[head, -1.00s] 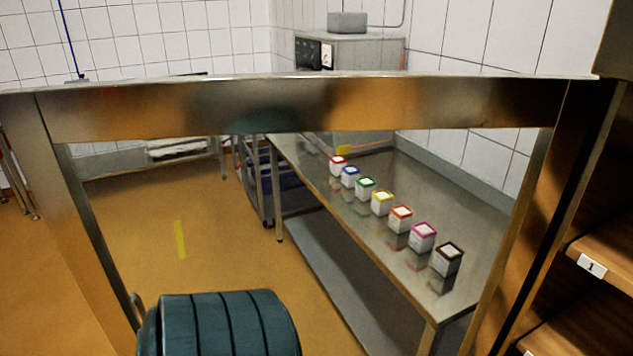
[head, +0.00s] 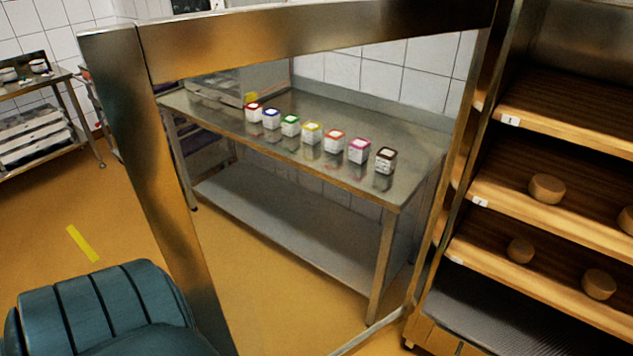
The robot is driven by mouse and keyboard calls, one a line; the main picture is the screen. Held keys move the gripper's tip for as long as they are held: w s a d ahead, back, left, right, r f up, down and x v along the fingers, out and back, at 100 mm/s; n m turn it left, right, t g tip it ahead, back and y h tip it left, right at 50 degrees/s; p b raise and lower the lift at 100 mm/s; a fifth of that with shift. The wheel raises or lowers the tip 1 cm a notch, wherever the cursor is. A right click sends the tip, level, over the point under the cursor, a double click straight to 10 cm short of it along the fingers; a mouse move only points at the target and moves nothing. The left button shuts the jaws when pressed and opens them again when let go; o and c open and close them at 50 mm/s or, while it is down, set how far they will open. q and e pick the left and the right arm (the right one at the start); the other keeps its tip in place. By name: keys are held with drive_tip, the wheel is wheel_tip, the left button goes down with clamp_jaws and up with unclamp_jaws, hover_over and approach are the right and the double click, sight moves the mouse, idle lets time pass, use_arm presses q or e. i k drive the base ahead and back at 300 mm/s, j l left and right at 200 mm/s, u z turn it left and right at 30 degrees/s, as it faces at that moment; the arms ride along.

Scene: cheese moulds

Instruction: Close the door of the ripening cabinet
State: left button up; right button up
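The ripening cabinet (head: 505,118) stands open at the right, with wooden shelves and several round cheeses (head: 547,188) on them. Its door (head: 310,37) is a metal frame with a see-through pane, standing open across the middle of the head view. The door's free upright (head: 158,190) is at the left and its hinge side meets the cabinet at the right. A teal ribbed part of my arm is at the bottom left, close to the free upright; I cannot tell whether it touches. Neither gripper shows, and no door handle is visible.
Through the door I see a steel table (head: 270,148) with a row of several small coloured-lid tubs (head: 312,133). A second table (head: 62,85) stands at the far left. The orange floor (head: 60,205) is clear at left, with a yellow strip (head: 82,243) on it.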

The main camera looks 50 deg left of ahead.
sight(124, 61)
drive_tip(key=k+j+z, duration=0.2)
drive_tip(key=k+j, duration=0.2)
drive_tip(key=j, duration=0.2)
drive_tip(key=k+j+z, duration=0.2)
drive_tip(key=k+j, duration=0.25)
drive_tip(key=j, duration=0.15)
drive_tip(key=j+z, duration=0.25)
drive_tip(key=j, duration=1.15)
drive_tip(key=i+j, duration=0.1)
drive_tip(key=j, duration=0.25)
drive_tip(key=l+z, duration=0.05)
